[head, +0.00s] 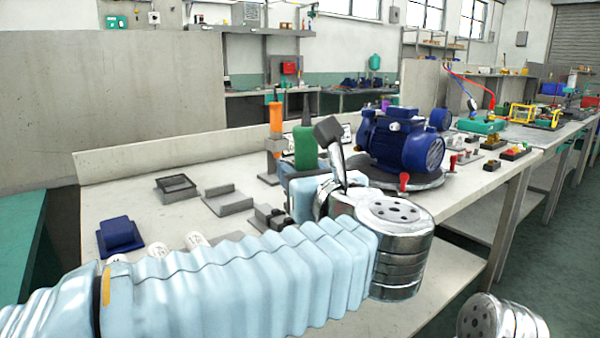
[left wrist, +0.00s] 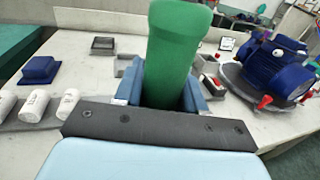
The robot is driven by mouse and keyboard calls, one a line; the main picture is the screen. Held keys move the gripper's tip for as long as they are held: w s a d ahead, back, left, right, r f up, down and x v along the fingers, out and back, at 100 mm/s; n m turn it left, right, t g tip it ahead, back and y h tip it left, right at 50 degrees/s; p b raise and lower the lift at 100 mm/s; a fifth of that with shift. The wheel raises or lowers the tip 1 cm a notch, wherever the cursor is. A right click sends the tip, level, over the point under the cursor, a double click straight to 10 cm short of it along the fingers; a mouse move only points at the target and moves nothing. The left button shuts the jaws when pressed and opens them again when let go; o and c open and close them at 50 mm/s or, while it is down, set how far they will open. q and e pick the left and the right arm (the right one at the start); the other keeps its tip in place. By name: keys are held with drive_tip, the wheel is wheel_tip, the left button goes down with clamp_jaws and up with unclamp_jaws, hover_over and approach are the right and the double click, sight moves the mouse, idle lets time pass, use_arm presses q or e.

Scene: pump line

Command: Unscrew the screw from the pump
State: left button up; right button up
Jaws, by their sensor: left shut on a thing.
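The blue pump (head: 402,138) stands on a round grey plate (head: 432,180) on the right part of the bench; it also shows at the right of the left wrist view (left wrist: 272,62). Red-handled pieces (head: 404,181) stand at the plate's edge. I cannot make out which part of the pump is the screw. My left gripper (head: 305,172) is shut on a green-handled tool (head: 305,148), held upright left of the pump and apart from it. The green handle fills the space between the blue fingers in the left wrist view (left wrist: 175,50). My right gripper is out of view.
An orange tool (head: 276,117) stands in a grey holder (head: 270,165) behind my left gripper. A blue block (head: 120,235), a grey tray (head: 176,188) and white cylinders (head: 158,250) are on the left of the bench. Small red-topped parts (head: 490,165) lie right of the pump.

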sight(302, 125)
use_arm(q)
drive_tip(key=shift+r, duration=0.2)
idle(0.3)
drive_tip(key=shift+r+p, duration=0.55)
drive_tip(key=shift+r, duration=0.8)
drive_tip(key=shift+r, duration=0.1)
drive_tip(key=shift+r+p, duration=1.05)
drive_tip(key=shift+r, duration=0.9)
